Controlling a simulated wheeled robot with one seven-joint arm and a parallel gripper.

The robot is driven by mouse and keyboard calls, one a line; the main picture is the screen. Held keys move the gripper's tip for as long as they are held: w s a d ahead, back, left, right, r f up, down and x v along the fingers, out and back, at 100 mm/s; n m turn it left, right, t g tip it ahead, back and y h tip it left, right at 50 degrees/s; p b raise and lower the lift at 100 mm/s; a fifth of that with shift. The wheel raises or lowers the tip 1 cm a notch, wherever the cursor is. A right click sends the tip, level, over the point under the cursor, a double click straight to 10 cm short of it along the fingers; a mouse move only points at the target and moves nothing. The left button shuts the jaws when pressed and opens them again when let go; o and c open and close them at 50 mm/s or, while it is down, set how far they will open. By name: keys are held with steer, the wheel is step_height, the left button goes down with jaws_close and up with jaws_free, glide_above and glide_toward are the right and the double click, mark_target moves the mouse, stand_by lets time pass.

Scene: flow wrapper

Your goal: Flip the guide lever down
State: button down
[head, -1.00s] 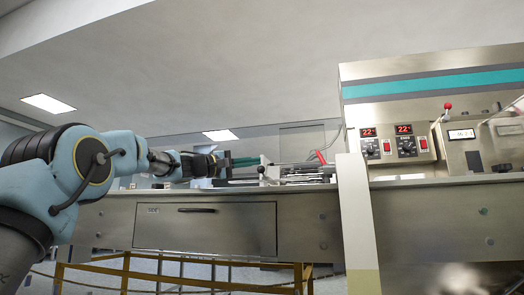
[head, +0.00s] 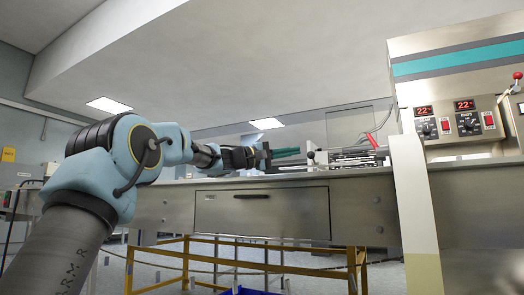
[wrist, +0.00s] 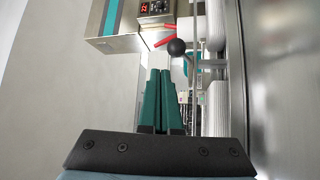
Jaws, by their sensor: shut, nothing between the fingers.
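A lever with a dark ball knob (wrist: 177,47) stands on a pale stem at the guide section of the machine. The knob also shows in the head view (head: 311,155), just right of my fingertips. A red handle (head: 372,141) slants up farther right; red also shows beyond the knob in the wrist view (wrist: 165,41). I cannot tell for sure which one is the guide lever. My gripper (wrist: 161,73) has its green fingers shut and empty, pointing toward the knob and apart from it in the wrist view. In the head view, my gripper (head: 298,151) reaches above the bench.
The steel bench (head: 345,207) has a drawer front (head: 262,212). A yellow rail frame (head: 205,250) stands below the bench.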

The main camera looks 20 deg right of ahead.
steer(key=v, duration=0.4)
steer(key=r+p+v, duration=0.1)
steer(key=v, duration=0.3)
steer(key=r+v, duration=0.1)
steer(key=v, duration=0.4)
steer(key=shift+a+r+p, duration=0.25)
steer(key=shift+a+p, duration=0.1)
steer(key=shift+p, duration=0.05)
